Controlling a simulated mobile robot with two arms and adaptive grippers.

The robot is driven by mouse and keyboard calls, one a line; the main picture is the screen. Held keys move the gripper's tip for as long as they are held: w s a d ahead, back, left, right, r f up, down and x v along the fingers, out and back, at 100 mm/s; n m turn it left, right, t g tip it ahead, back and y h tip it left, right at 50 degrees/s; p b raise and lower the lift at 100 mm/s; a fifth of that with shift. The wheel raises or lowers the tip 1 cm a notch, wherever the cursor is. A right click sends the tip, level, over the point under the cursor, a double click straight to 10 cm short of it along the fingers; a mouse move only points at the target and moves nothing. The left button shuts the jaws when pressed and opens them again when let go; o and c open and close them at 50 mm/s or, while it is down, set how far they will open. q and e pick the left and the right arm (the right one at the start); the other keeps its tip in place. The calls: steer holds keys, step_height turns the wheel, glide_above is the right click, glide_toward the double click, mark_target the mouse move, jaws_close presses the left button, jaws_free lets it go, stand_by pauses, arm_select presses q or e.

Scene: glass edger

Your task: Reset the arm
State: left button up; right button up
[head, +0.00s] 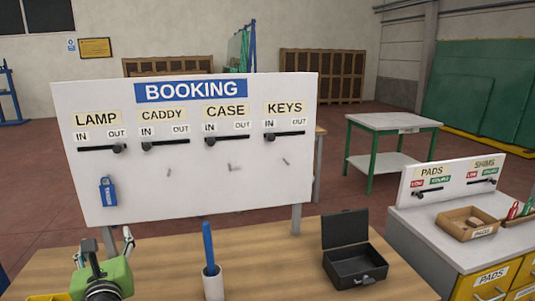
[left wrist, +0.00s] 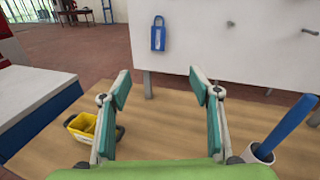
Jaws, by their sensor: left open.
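My left gripper (head: 104,245) is at the lower left of the head view, above the wooden table (head: 165,270) and in front of the booking board (head: 235,185). In the left wrist view my left gripper (left wrist: 160,88) has its two green-padded fingers spread wide with nothing between them. A blue hanging item (head: 108,192) is on the board under LAMP, and it also shows beyond the fingers in the left wrist view (left wrist: 158,38). The LAMP slider knob (head: 117,148) is under OUT. The CADDY, CASE and KEYS knobs are toward IN. My right gripper is not in view.
A white cup (head: 213,284) with a blue stick stands right of my left gripper. An open black box (head: 357,268) is farther right. A yellow container (left wrist: 82,128) is left of the fingers. A grey cabinet with a PADS and SHIMS board (head: 452,178) stands at the right.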

arm_select(q)
steer(key=s+d+f+n+g+h, duration=0.25)
steer(key=s+f+n, duration=0.4)
steer(key=f, duration=0.45)
steer(key=s+d+f+n+g+h, duration=0.2)
steer(key=s+d+f+n+g, duration=0.2)
steer(key=s+f+n, duration=0.45)
steer(key=s+d+f+n+g+h, duration=0.2)
steer(key=s+d+f+n+g, duration=0.1)
steer(key=s+d+f+n, duration=0.4)
steer(key=s+d+f+n+g+h, duration=0.25)
steer(key=s+f+n, duration=0.2)
steer(key=s, duration=0.45)
steer(key=s+f+g+b, duration=0.1)
steer(key=s+f+b, duration=0.2)
steer(key=f, duration=2.7)
steer(key=s+a+f+g+b, duration=0.1)
steer(key=s+a+f+b, duration=0.1)
steer(key=s+f, duration=1.5)
steer(key=shift+a+f+g+y, duration=0.3)
steer(key=shift+f+y, duration=0.1)
steer(key=shift+f, duration=0.05)
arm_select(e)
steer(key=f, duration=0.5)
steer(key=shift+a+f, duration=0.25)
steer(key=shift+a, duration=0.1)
